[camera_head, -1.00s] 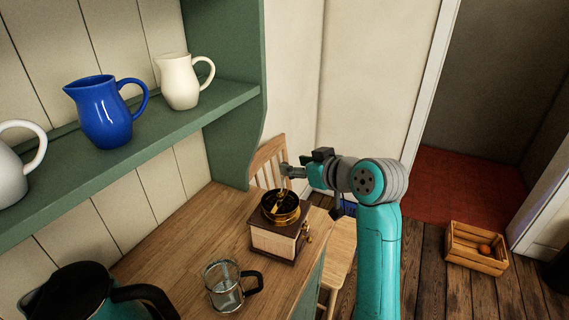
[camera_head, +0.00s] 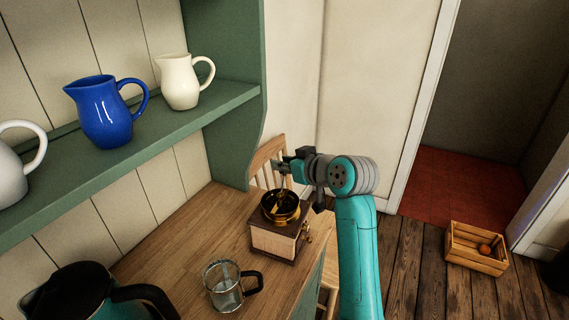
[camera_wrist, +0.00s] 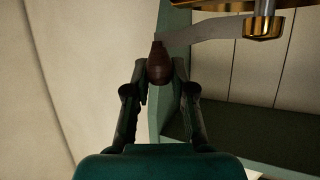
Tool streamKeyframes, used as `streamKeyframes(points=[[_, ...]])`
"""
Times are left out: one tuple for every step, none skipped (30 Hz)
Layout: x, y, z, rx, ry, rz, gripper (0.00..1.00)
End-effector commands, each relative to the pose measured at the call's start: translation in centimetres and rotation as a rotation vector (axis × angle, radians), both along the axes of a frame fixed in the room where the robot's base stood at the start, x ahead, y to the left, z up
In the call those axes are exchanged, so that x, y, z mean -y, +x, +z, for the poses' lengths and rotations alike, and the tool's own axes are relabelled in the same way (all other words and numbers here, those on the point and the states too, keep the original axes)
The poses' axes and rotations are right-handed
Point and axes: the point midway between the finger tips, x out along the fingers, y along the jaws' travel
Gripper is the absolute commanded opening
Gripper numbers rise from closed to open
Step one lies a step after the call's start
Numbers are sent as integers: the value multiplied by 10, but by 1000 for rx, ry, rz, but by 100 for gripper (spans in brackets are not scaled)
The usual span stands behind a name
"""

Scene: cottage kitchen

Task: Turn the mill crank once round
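The mill (camera_head: 274,243) stands on the wooden counter, with a dark top, a pale box body and a brass bowl (camera_head: 284,218). Its crank sits over the bowl. In the wrist view the grey crank arm (camera_wrist: 208,31) runs from a brass nut (camera_wrist: 265,27) to a dark brown wooden knob (camera_wrist: 158,66). My gripper (camera_head: 282,168) is above the mill's far side. In the wrist view my gripper's fingertips (camera_wrist: 159,72) are on both sides of the knob and appear closed on it. In the head view the knob is mostly hidden by my gripper.
A glass mug (camera_head: 226,288) and a dark kettle (camera_head: 80,292) stand on the counter in front of the mill. A green shelf (camera_head: 150,140) with jugs overhangs at left. A chair (camera_head: 268,158) is behind the counter. A crate (camera_head: 474,262) is on the floor at right.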

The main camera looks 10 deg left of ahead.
Motion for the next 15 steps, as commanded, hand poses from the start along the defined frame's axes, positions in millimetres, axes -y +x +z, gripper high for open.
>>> streamKeyframes(points=[[0,0,0,0,0,0,0],[0,0,0,0,0,0,0],[0,0,0,0,0,0,0],[0,0,0,0,0,0,0],[0,0,0,0,0,0,0],[0,0,0,0,0,-2,0],[0,0,0,0,0,-4,0],[0,0,0,0,0,-7,0],[1,0,0,0,0,-13,0],[1,0,0,0,0,-19,0],[2,0,0,0,0,-26,0],[2,0,0,1,-1,-39,0],[3,0,0,0,-1,-51,0],[4,-1,0,0,0,-63,0],[6,-1,0,0,-1,-83,0]])
